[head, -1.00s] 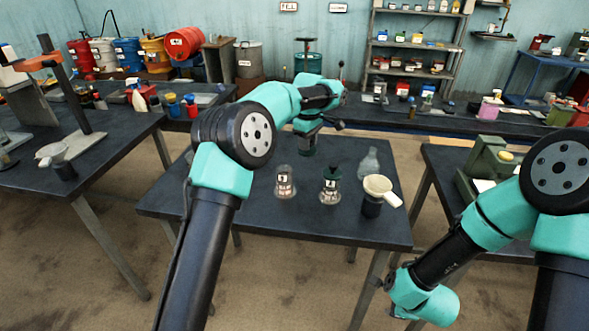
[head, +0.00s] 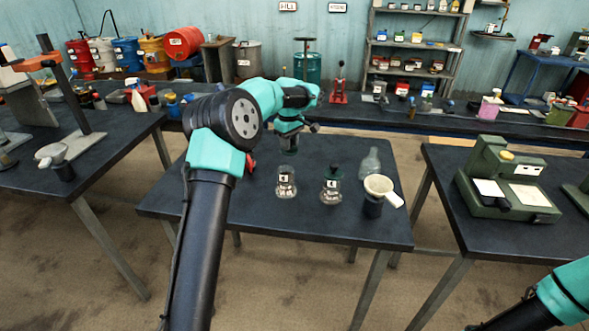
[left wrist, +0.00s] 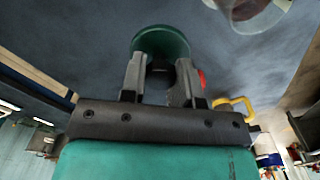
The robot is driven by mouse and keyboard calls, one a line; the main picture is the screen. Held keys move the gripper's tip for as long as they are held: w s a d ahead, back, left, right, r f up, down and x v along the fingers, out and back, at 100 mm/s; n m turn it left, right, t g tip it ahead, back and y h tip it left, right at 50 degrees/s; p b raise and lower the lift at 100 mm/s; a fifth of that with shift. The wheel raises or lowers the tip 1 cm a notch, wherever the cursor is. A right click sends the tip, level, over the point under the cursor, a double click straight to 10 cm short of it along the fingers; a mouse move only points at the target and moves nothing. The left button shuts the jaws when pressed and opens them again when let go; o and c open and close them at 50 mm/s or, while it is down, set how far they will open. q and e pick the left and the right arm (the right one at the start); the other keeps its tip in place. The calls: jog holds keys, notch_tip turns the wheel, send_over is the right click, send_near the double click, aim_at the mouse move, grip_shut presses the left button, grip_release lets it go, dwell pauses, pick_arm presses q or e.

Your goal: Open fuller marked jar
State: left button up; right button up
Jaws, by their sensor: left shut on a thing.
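Two clear glass jars with small labels stand on the middle table: a left jar (head: 286,184) without a stopper and a right jar (head: 331,188) with a dark green stopper (head: 333,171) in its top. The label marks are too small to compare. My left gripper (head: 289,144) is above and behind the left jar, apart from it. It is shut on a round green stopper (left wrist: 160,40), which also shows under the fingers in the head view (head: 290,152). My right gripper is out of view; only part of its arm shows at the lower right.
A clear flask (head: 370,163) and a dark cup with a cream funnel (head: 379,187) stand right of the jars. A red object (head: 250,162) is partly hidden behind my left arm. A green scale (head: 505,185) stands on the right table. The middle table's front is clear.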

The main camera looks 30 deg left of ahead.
aim_at(288, 154)
pick_arm(q)
jog(key=shift+a+f, duration=0.1)
jog(key=shift+a, duration=0.2)
jog(key=shift+f, duration=2.5)
jog(key=shift+f, duration=2.5)
jog(key=shift+f, duration=0.1)
jog(key=o, duration=1)
